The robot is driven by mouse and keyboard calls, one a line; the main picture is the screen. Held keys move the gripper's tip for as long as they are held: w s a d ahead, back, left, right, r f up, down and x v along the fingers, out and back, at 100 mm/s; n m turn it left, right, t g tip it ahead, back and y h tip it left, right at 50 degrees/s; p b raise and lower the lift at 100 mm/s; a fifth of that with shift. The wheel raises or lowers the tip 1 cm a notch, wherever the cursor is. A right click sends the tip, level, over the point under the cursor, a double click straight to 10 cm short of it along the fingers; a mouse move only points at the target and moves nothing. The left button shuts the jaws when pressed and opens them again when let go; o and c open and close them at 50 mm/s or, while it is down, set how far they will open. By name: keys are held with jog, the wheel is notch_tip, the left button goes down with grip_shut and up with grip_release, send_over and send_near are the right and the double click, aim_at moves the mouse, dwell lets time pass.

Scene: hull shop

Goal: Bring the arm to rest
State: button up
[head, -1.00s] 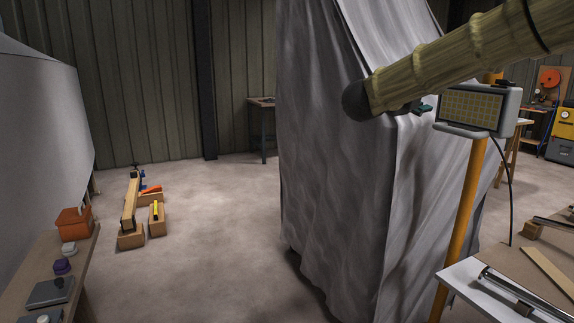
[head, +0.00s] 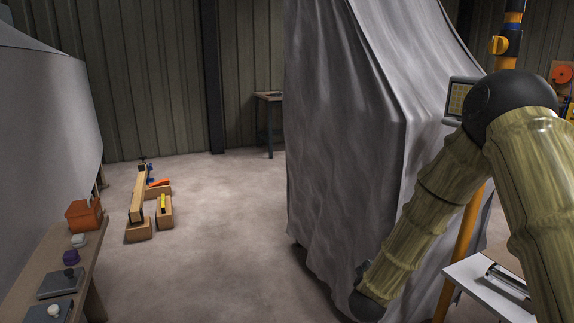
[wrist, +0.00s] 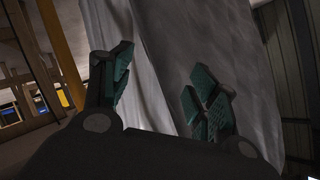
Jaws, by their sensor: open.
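My gripper (wrist: 158,95) shows in the wrist view with its two green-padded fingers spread apart and nothing between them. A grey draped sheet (wrist: 165,50) fills the view beyond the fingers; I cannot tell whether they touch it. In the head view my arm comes in at the right, bends at a dark elbow joint and slopes down to the left in front of the grey sheet (head: 345,150). The gripper itself does not show clearly there.
A yellow post (head: 462,240) with a grey panel box (head: 457,100) stands behind my arm. A white-topped table (head: 475,285) is at lower right. A bench (head: 85,265) with an orange box (head: 84,216) is at left. Wooden blocks (head: 138,230) lie on the floor; the middle floor is clear.

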jog(key=s+a+f+n+g+y, duration=0.2)
jog(key=s+f+n+g, duration=0.15)
jog(key=s+f, duration=0.9)
jog(key=s+a+f+n+g+y, duration=0.1)
jog(key=s+f+n+g+y, duration=0.2)
jog(key=s+f, duration=0.9)
jog(key=s+f+n+g, duration=0.2)
jog(key=s+n+g, duration=0.1)
jog(key=s, duration=0.9)
jog(key=s+f+n+g, duration=0.2)
jog(key=s+f, duration=0.1)
jog(key=s, duration=0.9)
notch_tip(320, 180, up, 16)
jog(key=p, duration=1.5)
jog(key=shift+s+a+f, duration=0.15)
jog(key=shift+s+a, duration=0.05)
jog(key=shift+s, duration=0.1)
jog(key=shift+g, duration=0.25)
